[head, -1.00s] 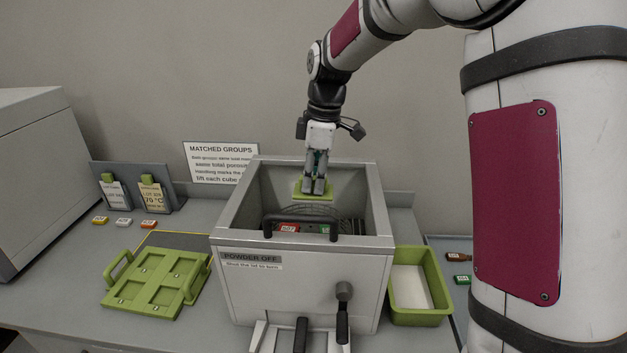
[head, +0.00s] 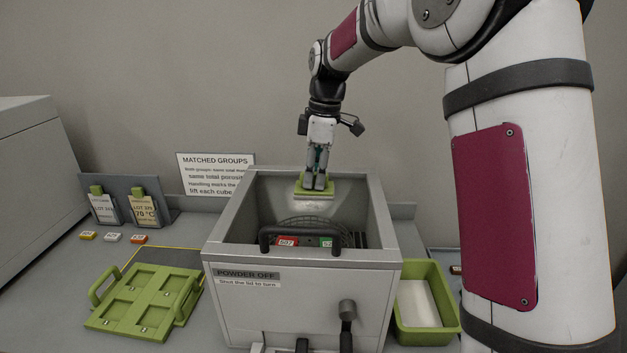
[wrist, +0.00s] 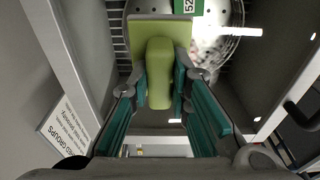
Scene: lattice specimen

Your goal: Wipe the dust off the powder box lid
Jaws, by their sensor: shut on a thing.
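The powder box (head: 300,295) is a grey box labelled POWDER OFF, with its top open to view and a black bar handle (head: 300,232) across the near rim. My gripper (head: 316,183) is shut on the upright handle of a green flat pad (head: 314,192), over the box's far part. In the wrist view the pad (wrist: 150,28) and its rounded handle (wrist: 160,75) sit between the teal fingers of my gripper (wrist: 160,88). A pale patch (head: 312,207) shows just below the pad on the inner back. I cannot tell whether the pad touches it, nor make out a separate lid.
A green four-pocket tray (head: 150,295) lies left; a green bin (head: 428,338) stands right. A label stand (head: 122,187) and a sign (head: 216,172) are behind.

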